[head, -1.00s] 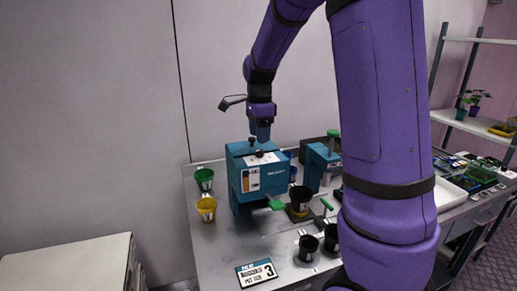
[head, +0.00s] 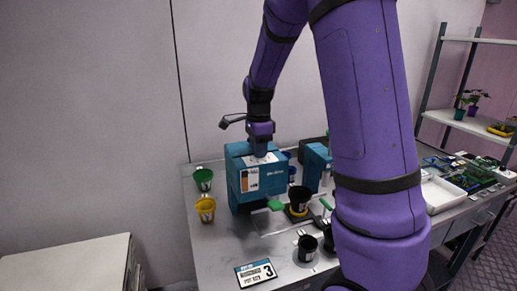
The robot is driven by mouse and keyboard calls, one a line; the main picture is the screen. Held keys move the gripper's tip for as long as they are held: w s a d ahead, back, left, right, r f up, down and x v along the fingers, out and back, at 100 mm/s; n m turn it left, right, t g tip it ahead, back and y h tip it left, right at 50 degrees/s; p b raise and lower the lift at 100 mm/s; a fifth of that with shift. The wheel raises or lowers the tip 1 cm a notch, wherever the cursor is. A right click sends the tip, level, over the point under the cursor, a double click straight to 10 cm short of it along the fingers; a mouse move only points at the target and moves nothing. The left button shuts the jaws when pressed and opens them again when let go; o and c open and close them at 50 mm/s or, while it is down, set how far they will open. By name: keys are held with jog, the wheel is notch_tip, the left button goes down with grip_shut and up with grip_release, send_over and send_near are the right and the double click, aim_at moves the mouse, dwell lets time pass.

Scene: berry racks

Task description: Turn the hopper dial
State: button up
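The hopper (head: 256,182) is a blue box with a pale label panel, standing upright on the metal bench (head: 215,252). My gripper (head: 260,152) points straight down at the top of the hopper, at or just above its upper face. The dial on top is hidden behind the gripper. The fingers are too small and covered to show whether they are open or shut, or whether they touch the dial.
A green pot (head: 203,179) and a yellow pot (head: 206,209) stand left of the hopper. A second blue machine (head: 315,166) stands to its right. Black pots (head: 307,247) and a sign marked 3 (head: 256,273) are in front. A white tray (head: 442,193) lies right.

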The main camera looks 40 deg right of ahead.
jog(key=shift+n, duration=0.3)
jog(key=n, duration=1.2)
jog(key=shift+n, duration=0.4)
jog(key=n, duration=1.2)
jog(key=shift+n, duration=0.4)
jog(key=o, duration=0.9)
jog(key=shift+o, duration=0.2)
